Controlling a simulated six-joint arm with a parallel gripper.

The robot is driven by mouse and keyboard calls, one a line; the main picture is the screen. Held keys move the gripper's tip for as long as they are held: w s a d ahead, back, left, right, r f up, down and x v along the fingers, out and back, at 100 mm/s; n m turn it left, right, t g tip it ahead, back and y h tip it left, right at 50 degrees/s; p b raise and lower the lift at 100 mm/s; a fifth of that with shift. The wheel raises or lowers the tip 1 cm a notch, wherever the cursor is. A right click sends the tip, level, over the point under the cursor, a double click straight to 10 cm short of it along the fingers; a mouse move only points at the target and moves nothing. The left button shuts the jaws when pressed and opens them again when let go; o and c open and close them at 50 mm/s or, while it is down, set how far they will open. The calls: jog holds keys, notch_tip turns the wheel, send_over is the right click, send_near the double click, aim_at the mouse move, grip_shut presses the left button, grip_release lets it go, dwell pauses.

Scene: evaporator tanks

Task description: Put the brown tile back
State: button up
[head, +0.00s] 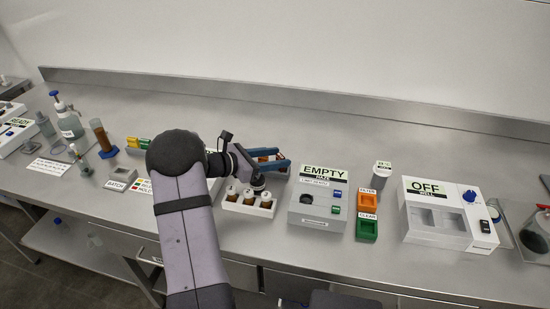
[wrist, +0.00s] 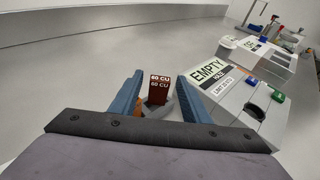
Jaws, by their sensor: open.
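A brown tile marked "60 CU" (wrist: 160,85) stands upright in a small grey holder (wrist: 149,111) in the wrist view. My gripper (wrist: 158,97) is open, with one blue finger to the left of the tile and the other to its right. I see gaps between the fingers and the tile. In the head view my gripper (head: 268,159) reaches over the bench behind the white bottle rack, and reddish brown shows between its fingers. The holder is mostly hidden there. A bit of orange shows beside the left finger in the wrist view.
The white rack (head: 248,207) with three bottles stands close in front of my gripper. The "EMPTY" box (head: 318,210) is just right of it. Orange (head: 372,203) and green (head: 367,229) bins follow, then the "OFF" box (head: 433,225). The bench behind is clear.

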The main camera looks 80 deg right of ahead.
jog(key=shift+r, duration=0.4)
jog(key=shift+w+a, duration=0.25)
jog(key=shift+w, duration=0.05)
jog(key=b+v, duration=0.1)
jog(key=v, duration=1)
jog(key=shift+b, duration=0.3)
jog(key=shift+a+r, duration=0.1)
jog(key=shift+r, duration=0.05)
